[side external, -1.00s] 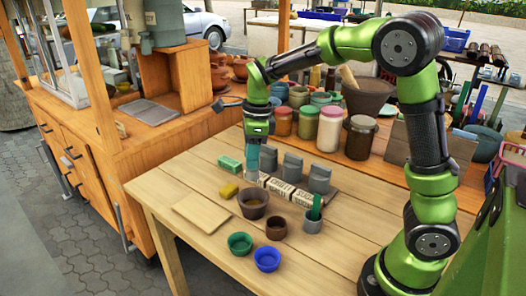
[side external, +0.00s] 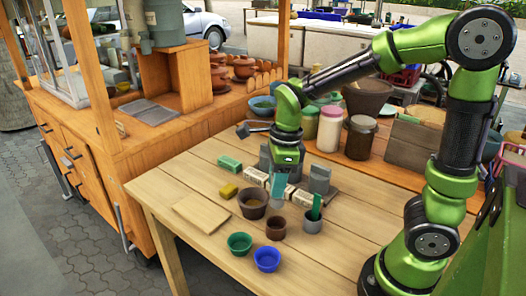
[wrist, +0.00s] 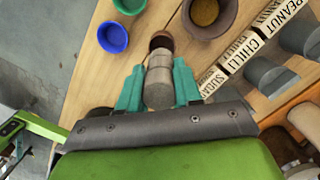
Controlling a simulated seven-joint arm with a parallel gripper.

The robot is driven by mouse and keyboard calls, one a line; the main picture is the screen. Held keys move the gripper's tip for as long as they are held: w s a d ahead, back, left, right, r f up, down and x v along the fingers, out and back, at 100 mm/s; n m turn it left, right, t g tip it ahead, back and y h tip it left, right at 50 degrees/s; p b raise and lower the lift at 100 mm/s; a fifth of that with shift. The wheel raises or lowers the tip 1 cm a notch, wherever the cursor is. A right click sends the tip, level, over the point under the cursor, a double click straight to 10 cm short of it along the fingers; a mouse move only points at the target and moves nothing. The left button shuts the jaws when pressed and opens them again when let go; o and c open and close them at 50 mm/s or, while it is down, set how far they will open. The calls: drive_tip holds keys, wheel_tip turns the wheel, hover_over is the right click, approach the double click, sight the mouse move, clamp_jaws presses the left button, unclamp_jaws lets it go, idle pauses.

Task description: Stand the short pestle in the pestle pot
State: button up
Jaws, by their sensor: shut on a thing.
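My gripper (side external: 279,186) has teal fingers. In the wrist view it is shut on a short grey-beige cylinder, the short pestle (wrist: 159,82), which it holds above the table. A small grey pot (side external: 313,224) stands to the right of the gripper in the side view, with a green upright thing in it. A small dark brown pot (side external: 276,228) stands left of the grey pot; its rim (wrist: 160,36) shows past the pestle's end in the wrist view. The pictures do not tell which is the pestle pot. The grey pot is not clearly seen in the wrist view.
A wider brown bowl (side external: 253,204), a green bowl (side external: 239,244) and a blue bowl (side external: 267,259) stand nearby. Labelled blocks (wrist: 240,54) and grey blocks (side external: 320,179) line the back. A board (side external: 201,213) lies left. The front right table is clear.

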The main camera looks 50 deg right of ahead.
sight(276, 208)
drive_tip(key=shift+f, duration=4.3)
drive_tip(key=o, duration=1.1)
drive_tip(key=shift+o, duration=0.2)
wheel_tip(276, 208, up, 17)
drive_tip(key=s+d, duration=0.1)
drive_tip(key=shift+s+d+f, duration=0.15)
drive_tip(key=shift+s+d, duration=0.1)
